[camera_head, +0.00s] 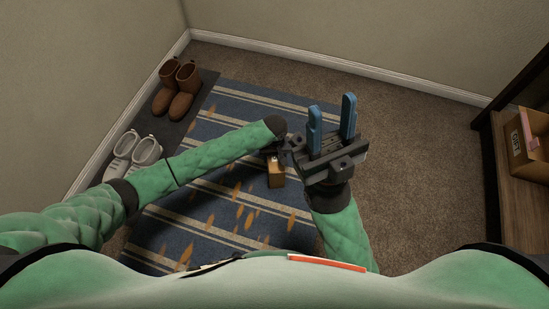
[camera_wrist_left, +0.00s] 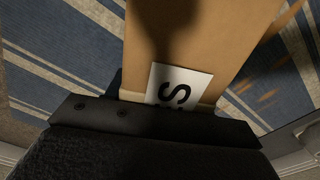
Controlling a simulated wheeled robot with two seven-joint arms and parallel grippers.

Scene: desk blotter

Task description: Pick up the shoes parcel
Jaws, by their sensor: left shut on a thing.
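The parcel is a brown cardboard box (camera_head: 276,174) under the end of my left arm, over the striped rug. In the left wrist view the box (camera_wrist_left: 200,45) fills the middle, with a white label (camera_wrist_left: 178,88) whose black lettering is partly cut off; an S shows. My left gripper (camera_head: 284,152) is shut on the box; its fingers are mostly hidden. I cannot tell whether the box touches the rug. My right gripper (camera_head: 332,122) is open and empty, its blue fingers pointing up, to the right of the box.
A blue striped rug (camera_head: 230,110) covers the floor. Brown boots (camera_head: 178,90) and pale sneakers (camera_head: 135,155) stand on a dark mat at the left wall. A wooden shelf at the right holds an open cardboard box (camera_head: 530,155). The carpet between rug and shelf is clear.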

